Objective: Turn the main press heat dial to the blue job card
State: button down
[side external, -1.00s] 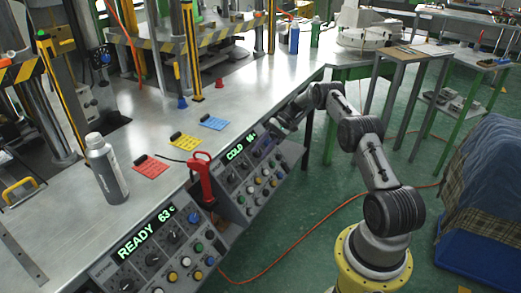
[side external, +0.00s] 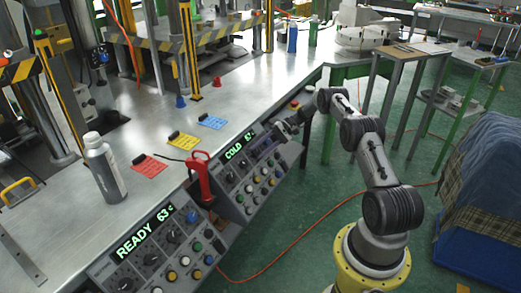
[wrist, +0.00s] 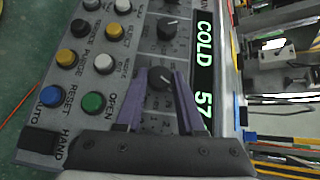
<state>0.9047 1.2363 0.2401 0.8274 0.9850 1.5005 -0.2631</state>
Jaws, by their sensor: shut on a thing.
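The far control panel (side external: 233,182) has a green display (side external: 237,150) starting with COLD; the wrist view reads COLD 57 (wrist: 203,75). My gripper (wrist: 161,84) has its two purple fingers on either side of a dark round dial (wrist: 160,75) beside that display, shut on it. In the side view my gripper (side external: 277,138) is at the panel's upper right end, and the held dial is hard to make out. The blue job card (side external: 211,122) lies flat on the bench above this panel, left of my gripper.
A yellow card (side external: 183,141) and a red card (side external: 150,166) lie along the bench. A nearer panel shows READY 63 (side external: 146,238). A red-handled tool (side external: 202,178) stands between the panels. A grey bottle (side external: 105,168) stands on the bench. Several coloured buttons (wrist: 93,102) sit close to my fingers.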

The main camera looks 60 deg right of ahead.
jog(key=c, duration=0.5)
grip_release()
jog(key=v, duration=1.3)
jog(key=shift+s+d+r, duration=0.2)
jog(key=shift+s+d, duration=0.05)
jog(key=shift+d, duration=0.05)
